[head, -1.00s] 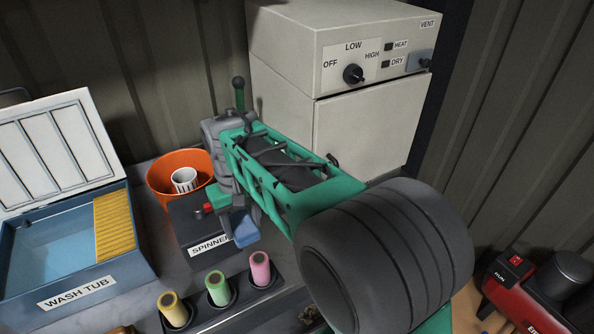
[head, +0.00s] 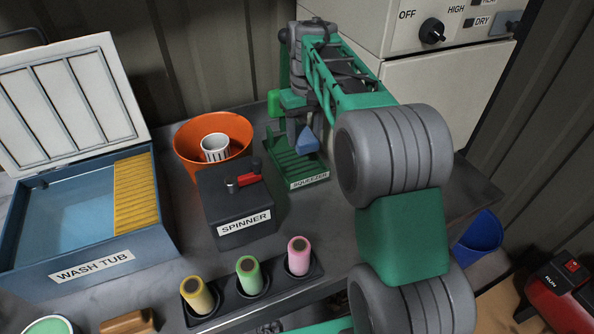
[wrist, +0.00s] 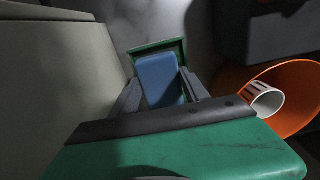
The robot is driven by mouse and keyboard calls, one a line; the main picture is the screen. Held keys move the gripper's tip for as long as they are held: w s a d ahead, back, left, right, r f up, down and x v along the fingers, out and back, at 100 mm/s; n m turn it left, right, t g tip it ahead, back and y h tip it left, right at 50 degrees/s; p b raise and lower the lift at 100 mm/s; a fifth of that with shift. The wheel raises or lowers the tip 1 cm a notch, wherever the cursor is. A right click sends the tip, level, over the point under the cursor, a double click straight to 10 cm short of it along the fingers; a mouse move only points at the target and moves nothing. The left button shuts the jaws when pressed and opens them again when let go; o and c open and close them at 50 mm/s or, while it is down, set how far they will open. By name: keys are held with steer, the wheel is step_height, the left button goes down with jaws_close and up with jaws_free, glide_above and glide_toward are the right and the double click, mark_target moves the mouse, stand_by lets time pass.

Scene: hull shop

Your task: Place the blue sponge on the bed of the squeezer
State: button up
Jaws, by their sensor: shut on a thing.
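The blue sponge (head: 307,141) is between the fingers of my gripper (head: 303,135), which is shut on it. In the wrist view the sponge (wrist: 160,80) sits between the two grey fingers (wrist: 162,92). The green squeezer (head: 298,170) stands on the bench right of the spinner, and its ribbed bed shows below the sponge. In the wrist view the squeezer's edge (wrist: 157,46) shows behind and around the sponge. I cannot tell whether the sponge touches the bed. My arm and gripper hide part of the squeezer's back.
The black spinner (head: 238,212) with a red lever stands left of the squeezer. An orange bucket (head: 185,143) holding a white cup (head: 215,147) is behind it. The wash tub (head: 78,262) is at the left, several colored rolls in front. A cream cabinet (head: 425,105) stands behind my arm.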

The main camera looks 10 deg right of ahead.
steer(key=shift+w+f, duration=0.3)
steer(key=shift+w, duration=0.2)
steer(key=p, duration=0.1)
glide_toward(303, 171)
step_height(303, 171, down, 5)
steer(key=shift+w+f, duration=0.1)
steer(key=shift+f, duration=0.05)
steer(key=shift+f, duration=0.2)
steer(key=o, duration=1.3)
step_height(303, 171, up, 12)
steer(key=shift+r+b, duration=0.2)
steer(key=shift+b, duration=0.2)
